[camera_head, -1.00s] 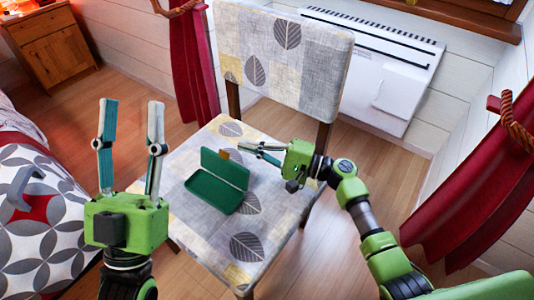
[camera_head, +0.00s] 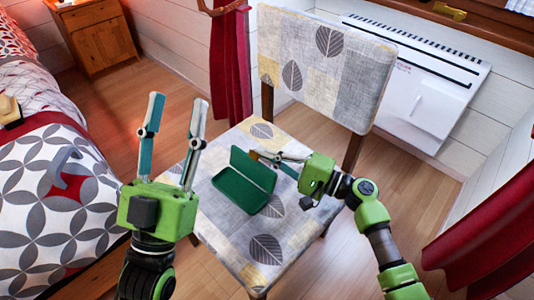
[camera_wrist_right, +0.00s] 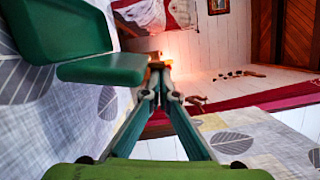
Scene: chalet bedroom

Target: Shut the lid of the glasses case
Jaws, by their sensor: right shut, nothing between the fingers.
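The dark green glasses case (camera_head: 242,192) lies open on the chair seat, with its lid (camera_head: 253,171) raised along the back edge. The case fills the upper left of the right wrist view (camera_wrist_right: 105,69). My right gripper (camera_head: 254,155) is shut and empty, its tips close behind the lid's upper edge; I cannot tell whether they touch it. Its tips also show in the right wrist view (camera_wrist_right: 160,67), beside the green case. A small brown piece shows at these tips. My left gripper (camera_head: 178,100) is open and empty, raised to the left of the case.
The patterned chair (camera_head: 262,255) has its backrest (camera_head: 325,65) behind the case and my right gripper. A bed (camera_head: 50,205) stands left, a wooden nightstand (camera_head: 100,40) at the back left. A white heater (camera_head: 415,90) is on the wall. Seat around the case is clear.

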